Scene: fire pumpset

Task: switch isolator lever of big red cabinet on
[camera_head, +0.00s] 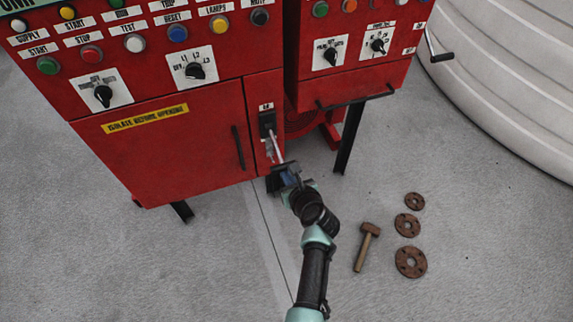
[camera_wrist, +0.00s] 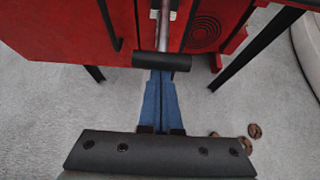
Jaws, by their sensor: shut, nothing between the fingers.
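The big red cabinet (camera_head: 190,140) fills the upper left of the head view. Its isolator lever (camera_head: 277,147) is a metal rod on a dark mount (camera_head: 267,122), under a small label, right of the cabinet door. The rod points down and outward. In the wrist view the lever (camera_wrist: 163,30) ends in a black crosswise grip (camera_wrist: 161,62). My gripper (camera_head: 286,177) is at the lever's lower end. In the wrist view its blue fingers (camera_wrist: 160,78) are shut together and empty, with tips right at the black grip. Whether they touch it I cannot tell.
A black door handle (camera_head: 238,147) is left of the lever. A cabinet leg (camera_head: 349,138) and a dark bar (camera_head: 357,98) are to the right. A hammer (camera_head: 367,247) and rusty discs (camera_head: 410,262) lie on the floor. A white ribbed tank (camera_head: 510,70) stands at right.

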